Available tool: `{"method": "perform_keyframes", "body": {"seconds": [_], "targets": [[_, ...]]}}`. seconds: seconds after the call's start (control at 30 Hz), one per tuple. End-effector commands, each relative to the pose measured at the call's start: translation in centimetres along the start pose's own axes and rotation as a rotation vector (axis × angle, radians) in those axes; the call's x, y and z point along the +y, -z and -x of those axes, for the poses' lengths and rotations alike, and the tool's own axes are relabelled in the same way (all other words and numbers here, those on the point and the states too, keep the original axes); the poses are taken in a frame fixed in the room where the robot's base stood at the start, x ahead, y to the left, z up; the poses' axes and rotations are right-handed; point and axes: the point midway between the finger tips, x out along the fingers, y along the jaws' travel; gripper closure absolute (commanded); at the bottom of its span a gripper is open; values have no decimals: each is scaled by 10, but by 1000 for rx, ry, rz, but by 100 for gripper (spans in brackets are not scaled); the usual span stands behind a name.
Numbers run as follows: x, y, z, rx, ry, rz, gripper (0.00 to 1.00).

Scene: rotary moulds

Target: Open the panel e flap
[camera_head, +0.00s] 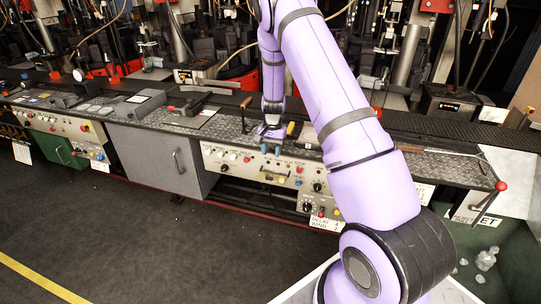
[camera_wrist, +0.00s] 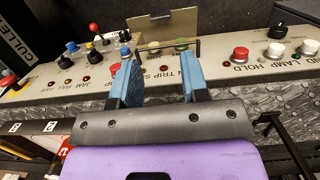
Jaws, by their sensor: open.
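A small tan flap (camera_wrist: 166,24) shows in the wrist view at the far edge of a cream control panel, beyond my fingertips; a small olive-tan piece (camera_head: 270,169) on the panel front in the head view looks like the same one. No letter e can be read on it. My gripper (camera_wrist: 157,80) is open and empty, with its two blue fingers spread over the panel. In the head view my gripper (camera_head: 271,149) is just above the panel's front face. I cannot tell whether a fingertip touches the panel.
A grey cabinet (camera_head: 150,160) stands left of the panel. The dark floor in front is clear.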

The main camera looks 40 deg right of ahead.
Motion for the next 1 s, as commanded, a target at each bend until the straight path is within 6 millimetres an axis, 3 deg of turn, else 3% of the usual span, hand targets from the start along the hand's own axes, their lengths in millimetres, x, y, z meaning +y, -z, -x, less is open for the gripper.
{"method": "perform_keyframes", "body": {"seconds": [0.03, 0.17, 0.3, 0.5, 0.8, 1.0], "targets": [[-1, -3, -6, -9, -16, 14, 70], [1, -19, -37, -69, -134, 112, 100], [14, -45, -89, -173, -375, 293, 100], [42, -70, -141, -297, -759, 544, 100], [68, -79, -186, -399, -1413, 875, 100], [59, -75, -204, -374, -1896, 1056, 100]]}}
